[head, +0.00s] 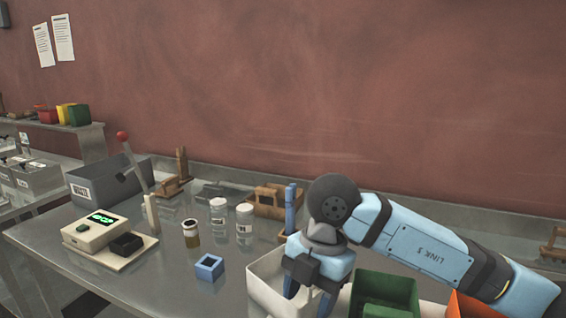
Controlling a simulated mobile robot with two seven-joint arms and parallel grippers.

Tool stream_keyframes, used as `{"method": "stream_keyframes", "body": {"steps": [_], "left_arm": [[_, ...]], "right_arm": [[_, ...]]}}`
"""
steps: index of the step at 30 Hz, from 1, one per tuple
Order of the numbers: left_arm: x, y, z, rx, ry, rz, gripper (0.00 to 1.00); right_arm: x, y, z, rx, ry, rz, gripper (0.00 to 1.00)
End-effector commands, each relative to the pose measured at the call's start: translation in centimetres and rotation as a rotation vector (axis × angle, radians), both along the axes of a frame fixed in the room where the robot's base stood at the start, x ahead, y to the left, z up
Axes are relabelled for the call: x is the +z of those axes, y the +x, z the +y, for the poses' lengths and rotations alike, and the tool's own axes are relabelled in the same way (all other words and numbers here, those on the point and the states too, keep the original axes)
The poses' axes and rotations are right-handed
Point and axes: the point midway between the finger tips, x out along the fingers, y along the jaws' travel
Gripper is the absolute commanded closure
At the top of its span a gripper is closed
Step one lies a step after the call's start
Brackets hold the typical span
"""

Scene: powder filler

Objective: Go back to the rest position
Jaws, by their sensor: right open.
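My right gripper (308,296) is in the head view at the lower middle, at the end of my blue arm coming in from the right. Its fingers point down, spread apart, over or in front of a white bin (262,283). I see nothing held between them. The fingertips are close to the bottom edge of the picture, so I cannot tell whether they reach into the bin. My left gripper is not in view.
A green bin (385,291) and an orange bin (470,306) stand right of the white one. A scale (98,230), a blue square holder (209,267), an amber jar (191,234), clear jars (218,211) and a wooden rack (268,200) stand on the metal table (165,281).

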Motion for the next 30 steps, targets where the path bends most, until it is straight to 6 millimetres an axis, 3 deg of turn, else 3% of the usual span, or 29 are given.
{"method": "stream_keyframes", "body": {"steps": [8, 12, 16, 20, 23, 26, 30], "left_arm": [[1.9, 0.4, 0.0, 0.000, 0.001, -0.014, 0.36], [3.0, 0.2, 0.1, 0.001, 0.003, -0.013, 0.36], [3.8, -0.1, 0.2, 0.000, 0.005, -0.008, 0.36], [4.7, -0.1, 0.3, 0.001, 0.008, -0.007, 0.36], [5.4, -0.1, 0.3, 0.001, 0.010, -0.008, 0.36], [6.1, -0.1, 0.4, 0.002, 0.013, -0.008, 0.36], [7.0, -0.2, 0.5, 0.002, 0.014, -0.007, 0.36]], "right_arm": [[-0.7, -5.2, 5.2, 0.212, 0.497, 0.249, 0.45], [0.9, -7.7, 7.7, 0.249, 0.920, 0.369, 0.45], [3.1, -8.0, 8.4, 0.159, 1.330, 0.406, 0.45], [4.2, -6.3, 7.2, -0.067, 1.681, 0.366, 0.45], [3.5, -4.2, 5.2, -0.321, 1.877, 0.291, 0.45], [1.2, -2.2, 2.4, -0.629, 1.983, 0.189, 0.45], [-4.9, -0.7, -2.4, -1.103, 1.953, 0.032, 0.45]]}}
